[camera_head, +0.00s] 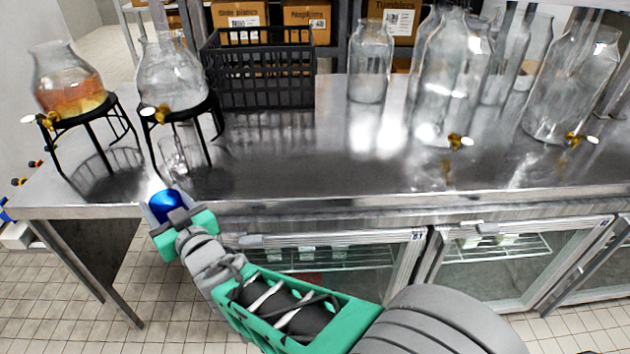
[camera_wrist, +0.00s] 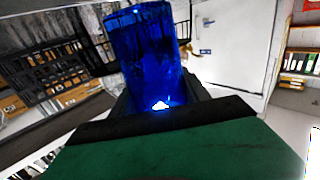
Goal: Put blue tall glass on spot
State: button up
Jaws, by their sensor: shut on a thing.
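The blue tall glass (camera_wrist: 145,55) is between the fingers of my gripper in the wrist view, its upper part showing and its lower part hidden by the gripper. In the head view the blue glass (camera_head: 167,205) shows as a blue shape at the gripper's end. My gripper (camera_head: 165,212) is shut on it at the front left edge of the steel counter (camera_head: 300,165). No marked spot can be made out. A clear glass (camera_head: 172,152) stands under the second dispenser's stand.
A dispenser with orange drink (camera_head: 65,80) and a clear dispenser (camera_head: 168,75) stand on black stands at the left. A black crate (camera_head: 260,70) is behind. Several glass vessels, including a jar (camera_head: 370,60), stand at the right. The front middle counter is clear.

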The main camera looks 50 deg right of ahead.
jog(key=s+d+r+m+g+h+b, duration=0.2)
jog(key=d+r+m+h+b, duration=0.15)
jog(key=d, duration=0.55)
jog(key=s+d+r+m+g+h+b, duration=0.2)
jog(key=d+h, duration=0.2)
jog(key=d, duration=0.6)
jog(key=s+d+r+m+g+h+b, duration=0.2)
jog(key=d+r+m+h, duration=0.1)
jog(key=d, duration=0.6)
jog(key=shift+n, duration=0.25)
jog(key=d+f, duration=0.4)
jog(key=s+d+f, duration=0.1)
jog(key=d+f, duration=0.3)
jog(key=d, duration=0.1)
jog(key=s+d+f, duration=0.1)
jog(key=d+f, duration=0.3)
jog(key=shift+s+d+f, duration=0.15)
jog(key=shift+d+f, duration=0.1)
jog(key=shift+f, duration=0.3)
jog(key=shift+f, duration=0.1)
